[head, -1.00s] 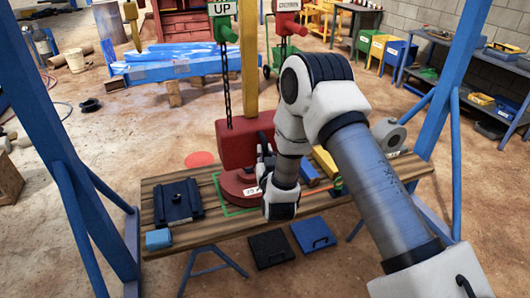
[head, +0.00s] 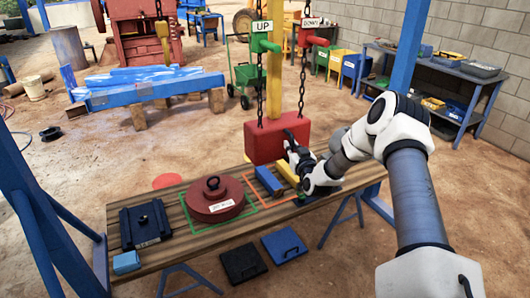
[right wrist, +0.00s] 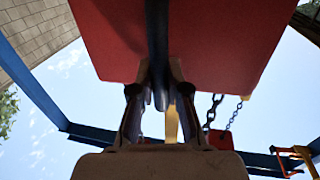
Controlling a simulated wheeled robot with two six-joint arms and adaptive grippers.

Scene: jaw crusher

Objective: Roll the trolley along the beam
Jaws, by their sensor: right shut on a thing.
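A red block (head: 270,140) hangs above the bench in the head view, with chains running up past it. My right gripper (head: 291,148) is at its right side, shut on a dark bar-like part of it. In the right wrist view the red block (right wrist: 215,40) fills the top, and the dark bar (right wrist: 158,45) runs down between the fingers (right wrist: 159,98). Blue overhead beams (right wrist: 95,135) cross the sky there. The head view does not show the top of the chains, and I cannot make out the trolley. My left gripper is not in view.
A round red weight (head: 214,207) with an eye sits on the wooden bench (head: 165,252), left of the block. A dark blue plate (head: 143,225), a blue bar (head: 268,181) and a yellow piece (head: 287,172) lie there too. UP (head: 261,28) and DOWN (head: 312,22) signs hang above.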

